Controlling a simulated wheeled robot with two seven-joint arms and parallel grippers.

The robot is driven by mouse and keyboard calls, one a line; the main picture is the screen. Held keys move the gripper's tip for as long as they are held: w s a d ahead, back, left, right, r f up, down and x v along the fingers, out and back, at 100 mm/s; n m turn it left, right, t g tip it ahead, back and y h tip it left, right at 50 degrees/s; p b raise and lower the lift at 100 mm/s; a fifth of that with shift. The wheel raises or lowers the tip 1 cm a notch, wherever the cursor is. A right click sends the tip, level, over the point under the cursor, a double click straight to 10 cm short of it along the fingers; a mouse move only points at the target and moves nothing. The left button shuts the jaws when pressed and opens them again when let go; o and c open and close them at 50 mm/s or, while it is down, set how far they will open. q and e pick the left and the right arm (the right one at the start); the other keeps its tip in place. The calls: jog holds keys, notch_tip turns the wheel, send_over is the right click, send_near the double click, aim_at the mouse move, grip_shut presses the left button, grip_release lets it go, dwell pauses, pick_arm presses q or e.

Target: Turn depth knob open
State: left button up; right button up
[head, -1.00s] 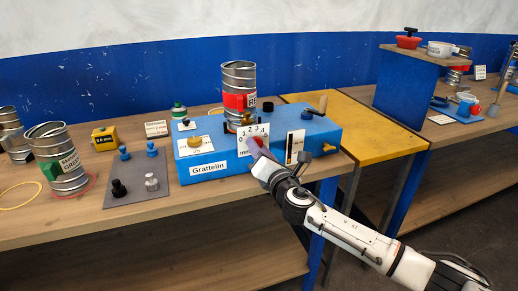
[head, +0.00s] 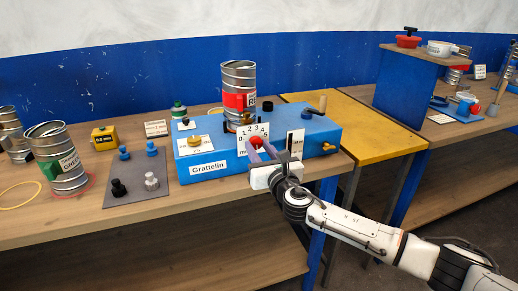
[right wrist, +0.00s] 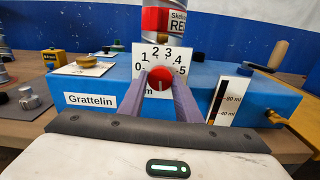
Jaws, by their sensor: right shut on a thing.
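The red depth knob (head: 256,142) sits in front of a white dial plate (right wrist: 147,58) numbered 0 to 5, on the front of the blue Grattelin box (head: 196,172). In the right wrist view the knob (right wrist: 160,76) shows between the two purple fingers. My right gripper (head: 258,150) is shut on the knob, one finger on each side. A small pale mark shows on the knob's face; its exact heading is hard to tell. The fingers hide the dial's lower part. My left gripper is in neither view.
A metal can with a red label (head: 238,88) stands on the box behind the dial. A yellow knob (head: 195,141) is at the left, and a volume gauge (head: 295,143) and a yellow tap (head: 329,147) at the right. A grey mat (head: 135,185) with several small knobs lies further left.

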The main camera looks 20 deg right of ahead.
dwell(0.4)
jog(key=o, duration=1.1)
jog(key=shift+c, duration=0.2)
jog(key=shift+s, duration=0.1)
jog(key=s, duration=1)
jog(key=shift+d, duration=0.2)
jog(key=s+a+f+m+g+y, duration=0.1)
jog(key=s+a+f+m+g, duration=0.2)
jog(key=s+f+m, duration=0.6)
jog(key=s+a+f+m+g+y, duration=0.1)
jog(key=s+a+f+m+g, duration=0.4)
jog(key=f, duration=0.7)
jog(key=s+d+f+m, duration=0.1)
jog(key=s+f+m, duration=0.5)
jog(key=s+m, duration=0.3)
jog(key=s+d+f+m+g, duration=0.1)
jog(key=s+d+f+m, duration=0.1)
jog(key=s+f+m, duration=0.4)
jog(key=s+m, duration=0.4)
jog(key=shift+s+f+m, duration=0.15)
jog(key=shift+f+m, duration=0.25)
